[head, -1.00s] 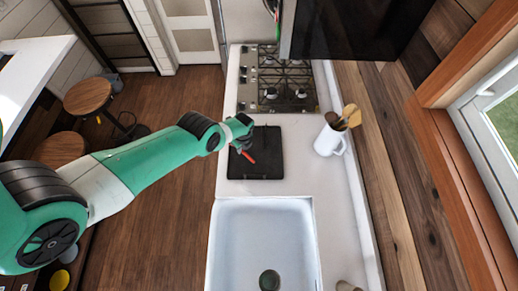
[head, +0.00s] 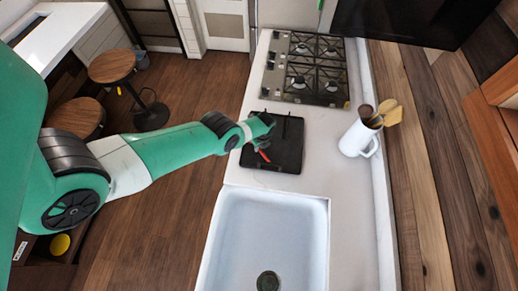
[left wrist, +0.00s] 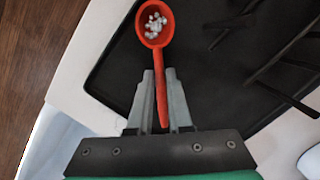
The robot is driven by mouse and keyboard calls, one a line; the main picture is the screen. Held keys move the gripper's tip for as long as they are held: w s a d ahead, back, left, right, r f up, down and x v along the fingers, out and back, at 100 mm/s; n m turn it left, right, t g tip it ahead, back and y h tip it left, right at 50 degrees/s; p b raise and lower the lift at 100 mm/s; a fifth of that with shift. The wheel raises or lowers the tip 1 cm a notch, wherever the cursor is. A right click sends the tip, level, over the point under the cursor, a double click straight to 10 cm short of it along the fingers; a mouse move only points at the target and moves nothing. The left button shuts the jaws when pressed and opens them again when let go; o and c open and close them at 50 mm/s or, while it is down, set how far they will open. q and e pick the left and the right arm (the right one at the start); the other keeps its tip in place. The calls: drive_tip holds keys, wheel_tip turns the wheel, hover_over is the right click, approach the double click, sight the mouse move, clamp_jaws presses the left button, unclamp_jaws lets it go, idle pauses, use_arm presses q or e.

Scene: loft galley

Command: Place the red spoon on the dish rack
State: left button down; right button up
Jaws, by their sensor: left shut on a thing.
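The red spoon (head: 264,156) shows as a small red tip below my left gripper (head: 262,145) in the head view. In the left wrist view the spoon (left wrist: 154,30) has its bowl, with white specks in it, pointing away from my left gripper (left wrist: 160,80). The gripper is shut on its handle. The black dish rack (head: 289,158) lies flat on the counter. In the wrist view its dark tray (left wrist: 215,90) and prongs are under and beside the spoon. I cannot tell whether the spoon touches the rack. My right gripper is out of view.
A gas stove (head: 306,70) is behind the rack, and a white sink (head: 265,230) is in front. A white jug (head: 358,140) with wooden utensils stands right of the rack. Counter (head: 330,165) between them is clear.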

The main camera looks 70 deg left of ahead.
use_arm(q)
drive_tip(key=shift+f, duration=0.15)
drive_tip(key=c, duration=0.8)
unclamp_jaws()
drive_tip(key=shift+c, duration=0.2)
